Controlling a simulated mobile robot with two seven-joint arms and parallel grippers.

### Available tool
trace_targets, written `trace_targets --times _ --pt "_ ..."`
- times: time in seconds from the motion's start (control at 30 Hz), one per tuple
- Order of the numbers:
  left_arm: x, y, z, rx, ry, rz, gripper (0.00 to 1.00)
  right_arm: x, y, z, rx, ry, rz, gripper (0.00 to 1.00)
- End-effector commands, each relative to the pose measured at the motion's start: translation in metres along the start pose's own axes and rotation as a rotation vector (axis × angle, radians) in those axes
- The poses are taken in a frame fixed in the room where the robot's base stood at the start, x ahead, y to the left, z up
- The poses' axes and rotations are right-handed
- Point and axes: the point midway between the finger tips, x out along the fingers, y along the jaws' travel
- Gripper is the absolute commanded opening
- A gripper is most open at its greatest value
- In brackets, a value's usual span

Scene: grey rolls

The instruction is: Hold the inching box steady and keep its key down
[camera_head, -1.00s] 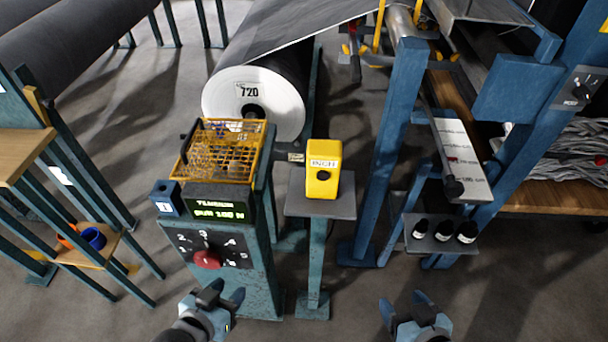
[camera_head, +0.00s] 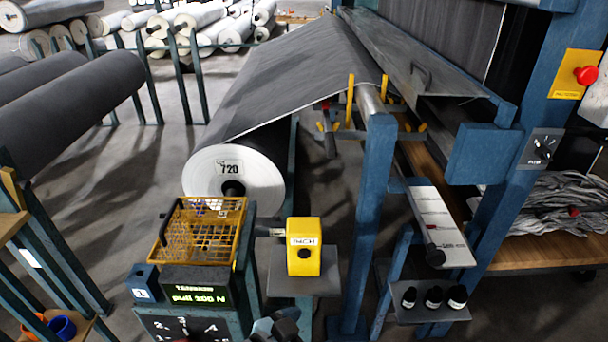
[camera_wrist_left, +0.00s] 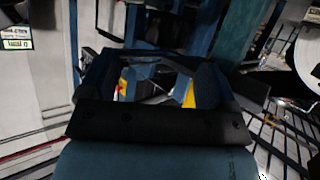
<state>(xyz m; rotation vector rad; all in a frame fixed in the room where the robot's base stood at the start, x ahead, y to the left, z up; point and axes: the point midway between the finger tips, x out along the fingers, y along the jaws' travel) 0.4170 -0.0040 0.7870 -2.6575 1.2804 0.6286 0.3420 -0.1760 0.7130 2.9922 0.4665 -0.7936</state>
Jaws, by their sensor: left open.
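The yellow inching box (camera_head: 303,235) stands upright on a small grey shelf (camera_head: 275,285) in the head view, with a white label and a round black key (camera_head: 304,254) on its front. Nothing touches the box in that view. My left gripper (camera_head: 280,326) is partly in view at the bottom edge, in front of and below the shelf, clear of the box. In the left wrist view the jaws (camera_wrist_left: 155,85) are open, with small yellow patches showing between and beside them; I cannot tell what these belong to. My right gripper is out of view.
Left of the box is a console with a green-lit display (camera_head: 200,296) and a yellow wire basket (camera_head: 200,230). A blue post (camera_head: 368,225) stands to the right. Small black bottles (camera_head: 433,297) sit on a shelf beyond it. A large grey roll (camera_head: 235,180) lies behind.

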Motion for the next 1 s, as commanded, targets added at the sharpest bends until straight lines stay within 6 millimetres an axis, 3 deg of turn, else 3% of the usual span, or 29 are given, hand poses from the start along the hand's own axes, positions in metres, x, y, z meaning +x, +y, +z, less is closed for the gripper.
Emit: trace_targets --times 0.03,0.2,0.5,0.73,1.0 --pt "0.009 0.005 -0.017 0.038 -0.002 0.044 0.83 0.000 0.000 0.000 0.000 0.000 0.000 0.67" --pt "0.030 0.028 -0.056 0.150 -0.044 0.186 0.83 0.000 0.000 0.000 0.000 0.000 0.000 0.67" --pt "0.049 0.048 -0.104 0.354 -0.200 0.378 0.83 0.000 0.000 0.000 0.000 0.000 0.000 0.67" --pt "0.051 0.034 -0.132 0.475 -0.386 0.452 0.83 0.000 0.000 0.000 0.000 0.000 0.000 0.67" --pt "0.038 -0.003 -0.171 0.593 -0.640 0.466 0.83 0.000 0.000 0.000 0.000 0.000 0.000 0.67"
